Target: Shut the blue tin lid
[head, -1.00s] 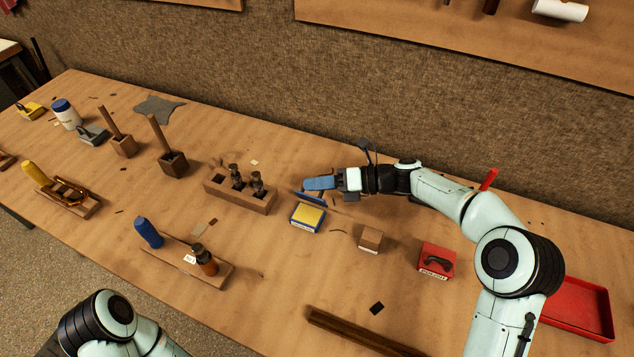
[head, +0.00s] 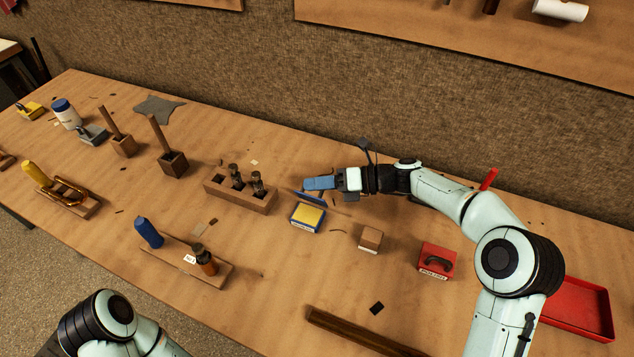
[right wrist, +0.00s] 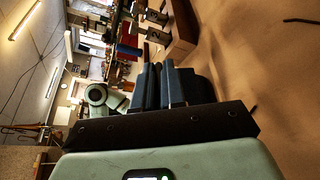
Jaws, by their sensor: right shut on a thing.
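The blue tin (head: 306,217) stands on the bench, with a yellow area showing inside it. Its blue lid (head: 309,198) is open, raised along the tin's back edge. My right gripper (head: 318,184) is at the lid, just behind and above the tin, with its blue fingers pointing left. In the right wrist view the fingers (right wrist: 173,82) are close together over the bench. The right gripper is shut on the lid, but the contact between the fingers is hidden. My left gripper is out of view; only part of my left arm shows at the lower left.
A wooden block with dark bottles (head: 238,196) stands left of the tin. A small wooden box (head: 370,240) and a red box (head: 437,261) are to the right. A red tray (head: 580,308) lies farther right. Bench in front of the tin is clear.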

